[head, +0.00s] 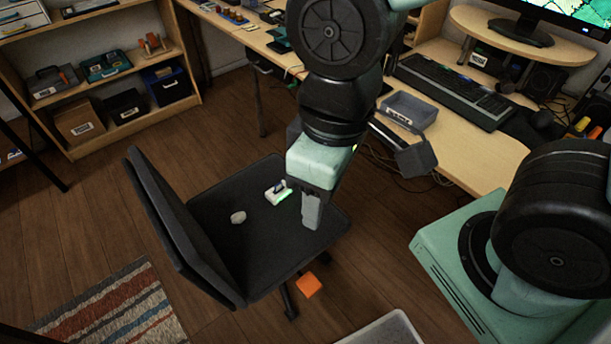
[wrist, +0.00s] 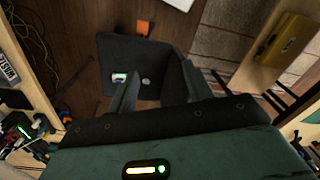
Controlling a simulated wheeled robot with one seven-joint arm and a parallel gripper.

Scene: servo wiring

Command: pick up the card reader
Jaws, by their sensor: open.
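The likely card reader is a small white device (head: 278,193) with a dark part on top and a green glow at its edge. It lies on the seat of a black chair (head: 200,205). In the wrist view the device (wrist: 119,78) lies near the left finger, on the dark seat below. My gripper (head: 312,212) points down above the right part of the seat, to the right of the device and apart from it. In the wrist view my gripper (wrist: 160,85) has its two dark fingers spread, with nothing between them.
A small pale lump (head: 238,217) lies on the seat, left of the device. The chair's backrest rises on the left. An orange block (head: 308,286) is near the chair's front edge, low down. The desk (head: 470,150) with a grey tray (head: 409,111) and keyboard stands at the right.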

